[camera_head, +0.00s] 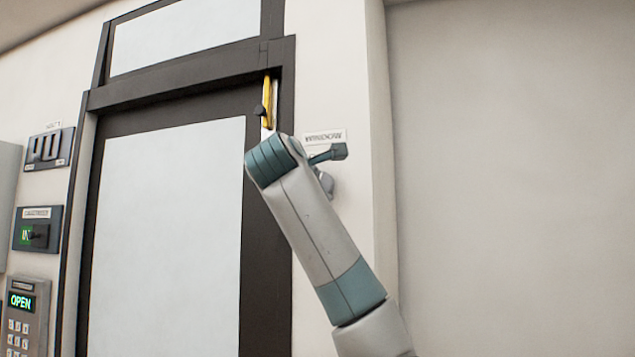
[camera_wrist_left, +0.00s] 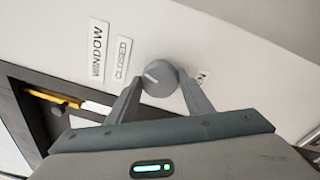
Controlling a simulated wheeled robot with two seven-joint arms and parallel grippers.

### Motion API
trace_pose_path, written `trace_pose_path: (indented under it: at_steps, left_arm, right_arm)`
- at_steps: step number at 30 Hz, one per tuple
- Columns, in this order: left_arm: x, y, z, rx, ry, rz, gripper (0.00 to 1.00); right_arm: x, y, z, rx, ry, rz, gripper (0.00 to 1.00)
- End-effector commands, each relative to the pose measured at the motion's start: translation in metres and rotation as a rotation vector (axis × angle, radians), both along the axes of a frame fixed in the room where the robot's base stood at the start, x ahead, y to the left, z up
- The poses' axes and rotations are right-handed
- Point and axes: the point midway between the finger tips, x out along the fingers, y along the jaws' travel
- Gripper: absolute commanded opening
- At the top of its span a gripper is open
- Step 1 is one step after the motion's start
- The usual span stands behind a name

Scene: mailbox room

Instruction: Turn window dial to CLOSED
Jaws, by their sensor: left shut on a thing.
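The round grey window dial (camera_wrist_left: 158,80) is on the pale wall in the left wrist view. My left gripper (camera_wrist_left: 160,76) is shut on it, with one finger on each side. A short white mark on the dial lies on the side facing the CLOSED label (camera_wrist_left: 122,58). Another label (camera_wrist_left: 204,76), showing only its last letter, is partly hidden behind a finger. A WINDOW label (camera_wrist_left: 97,53) is beyond CLOSED. In the head view, the dial (camera_head: 326,184) shows partly below the WINDOW sign (camera_head: 325,136), largely covered by my left gripper and arm. My right gripper is not in view.
A dark-framed window (camera_head: 170,240) fills the left middle, with a yellow-and-white part (camera_head: 267,100) at its frame. Switch panels (camera_head: 50,148) and a keypad reading OPEN (camera_head: 22,315) are at far left. The wall (camera_head: 510,150) at right is bare.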

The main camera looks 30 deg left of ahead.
Motion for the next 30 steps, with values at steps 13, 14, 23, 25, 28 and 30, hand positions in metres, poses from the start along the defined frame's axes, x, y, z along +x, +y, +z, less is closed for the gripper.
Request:
trace_pose_path:
  at_steps: [13,14,23,25,28,30]
  left_arm:
    - [0.001,-0.001,-0.001,-0.292,-0.063,-0.001,0.24]
    - [0.001,-0.001,-0.001,-0.302,-0.064,-0.001,0.24]
    - [0.001,0.001,-0.003,-0.342,-0.074,0.001,0.24]
    - [0.001,0.0,-0.003,-0.342,-0.073,0.001,0.24]
    - [0.001,0.0,-0.004,-0.342,-0.073,0.001,0.24]
    - [0.001,0.0,-0.004,-0.342,-0.073,0.001,0.24]
  right_arm:
    - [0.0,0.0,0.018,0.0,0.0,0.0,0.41]
    - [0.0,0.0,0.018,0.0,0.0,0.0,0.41]
    - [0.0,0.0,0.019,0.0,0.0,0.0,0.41]
    - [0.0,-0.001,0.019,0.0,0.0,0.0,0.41]
    - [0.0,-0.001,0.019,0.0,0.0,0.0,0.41]
    - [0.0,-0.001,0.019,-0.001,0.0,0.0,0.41]
